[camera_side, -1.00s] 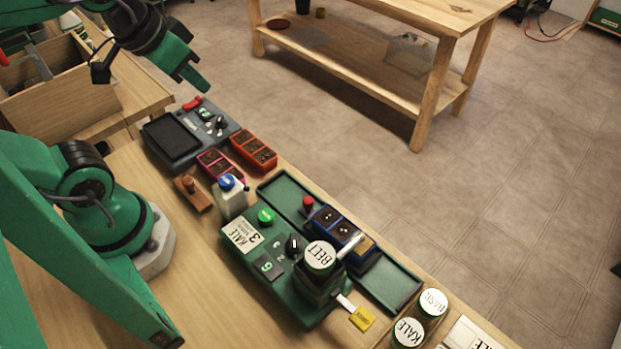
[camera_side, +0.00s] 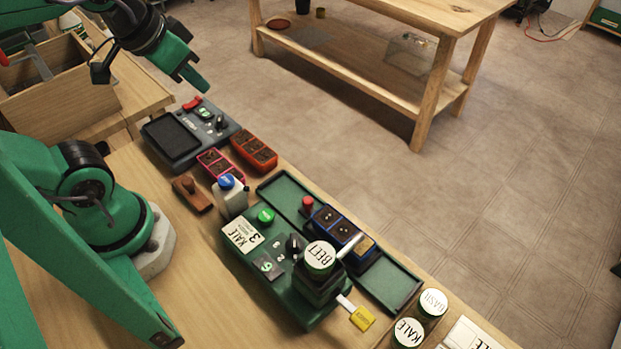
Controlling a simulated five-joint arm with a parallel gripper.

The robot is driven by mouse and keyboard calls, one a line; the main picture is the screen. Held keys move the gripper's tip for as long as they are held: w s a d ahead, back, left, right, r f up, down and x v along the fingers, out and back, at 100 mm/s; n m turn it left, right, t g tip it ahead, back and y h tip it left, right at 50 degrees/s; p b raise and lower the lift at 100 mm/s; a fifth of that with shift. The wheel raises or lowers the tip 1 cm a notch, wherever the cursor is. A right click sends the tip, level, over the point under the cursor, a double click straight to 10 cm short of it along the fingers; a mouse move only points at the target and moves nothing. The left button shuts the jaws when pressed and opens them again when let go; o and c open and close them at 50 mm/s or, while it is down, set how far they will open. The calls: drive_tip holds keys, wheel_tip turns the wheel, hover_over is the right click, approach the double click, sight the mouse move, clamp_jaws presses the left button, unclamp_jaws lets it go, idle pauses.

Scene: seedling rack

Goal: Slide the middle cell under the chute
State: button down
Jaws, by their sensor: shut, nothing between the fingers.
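A blue seedling tray (camera_side: 325,229) with a row of three cells sits in the green channel (camera_side: 389,284) of the dosing machine. Two cells are dark with small pale dots, the middle cell (camera_side: 343,231) being one; the cell at the lower right end (camera_side: 365,246) looks brown. The metal chute (camera_side: 351,245) slants out from the hopper with the round BEET lid (camera_side: 320,256). Its tip is near the border between the middle and lower right cells; I cannot tell exactly which it is over. My gripper (camera_side: 202,86) is shut and empty, high at upper left, well away from the tray.
A white bottle with a blue cap (camera_side: 228,188), an orange tray (camera_side: 254,151) and a pink tray (camera_side: 217,164) stand at upper left. KALE (camera_side: 408,332) and BASIL (camera_side: 433,302) jars stand at lower right. Both channel ends are empty.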

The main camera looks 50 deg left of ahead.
drive_tip(key=c, duration=1.6)
unclamp_jaws()
drive_tip(key=shift+o, duration=0.2)
drive_tip(key=shift+w+d+f, duration=0.1)
drive_tip(key=shift+w+d, duration=0.15)
drive_tip(key=shift+w, duration=0.05)
drive_tip(key=n+g, duration=0.6)
drive_tip(key=n, duration=0.3)
hover_over(308, 200)
wheel_tip(308, 200, down, 13)
drive_tip(key=shift+f, duration=0.1)
drive_tip(key=shift+f, duration=3.85)
